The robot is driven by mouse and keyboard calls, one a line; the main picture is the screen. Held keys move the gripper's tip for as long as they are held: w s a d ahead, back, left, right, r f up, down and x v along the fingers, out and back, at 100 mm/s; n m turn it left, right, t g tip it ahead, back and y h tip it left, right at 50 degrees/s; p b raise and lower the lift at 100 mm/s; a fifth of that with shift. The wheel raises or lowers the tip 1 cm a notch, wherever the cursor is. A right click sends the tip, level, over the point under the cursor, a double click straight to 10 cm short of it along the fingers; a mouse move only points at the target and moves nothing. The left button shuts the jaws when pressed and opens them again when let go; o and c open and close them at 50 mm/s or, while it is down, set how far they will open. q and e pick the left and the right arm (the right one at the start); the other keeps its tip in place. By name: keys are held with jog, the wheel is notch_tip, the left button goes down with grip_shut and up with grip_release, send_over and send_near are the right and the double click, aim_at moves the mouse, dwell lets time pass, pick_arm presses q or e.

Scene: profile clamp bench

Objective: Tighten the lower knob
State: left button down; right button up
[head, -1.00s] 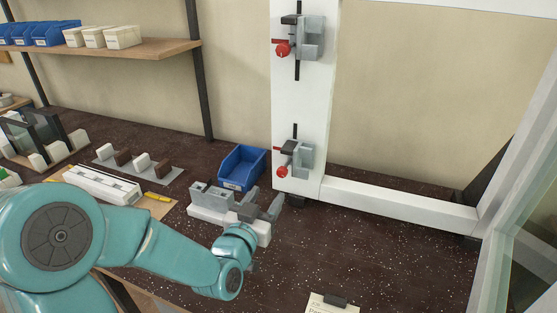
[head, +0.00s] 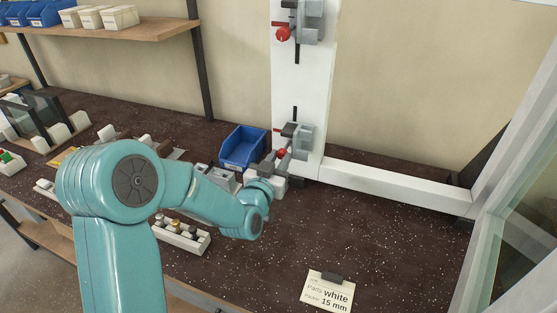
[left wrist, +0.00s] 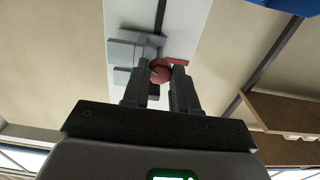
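The lower clamp (head: 303,138) is grey with a black bar and sits low on the white upright profile (head: 302,90). Its red lower knob (head: 281,153) is partly covered by my left gripper (head: 279,163) in the head view. In the left wrist view, the fingers of my left gripper (left wrist: 163,74) stand apart, one on each side of the red knob (left wrist: 160,73). I cannot tell whether they touch it. A similar upper clamp (head: 312,25) with a red knob (head: 282,34) is higher on the profile. My right gripper is not in view.
A blue bin (head: 243,148) stands just left of the profile. A white horizontal beam (head: 400,186) runs right from its foot. A card reading "white 15 mm" (head: 328,291) lies at the front. The dark bench (head: 370,235) right of my arm is mostly clear.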

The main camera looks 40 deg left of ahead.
pick_arm(q)
jog(key=shift+f+m+b, duration=0.15)
jog(key=shift+m+b, duration=0.35)
jog(key=shift+b, duration=0.35)
jog(key=m+b, duration=0.3)
jog(key=b, duration=0.2)
jog(key=shift+f+m, duration=0.1)
jog(key=shift+m, duration=0.3)
jog(key=m+b, duration=0.2)
jog(key=shift+m, duration=0.4)
jog(key=shift+r+m+b, duration=0.25)
jog(key=shift+m+b, duration=0.4)
jog(key=shift+m, duration=0.55)
jog(key=shift+m+b, duration=0.4)
jog(key=shift+m, duration=1.1)
jog(key=shift+r, duration=0.1)
jog(key=c, duration=0.9)
grip_release()
jog(key=shift+o, duration=0.2)
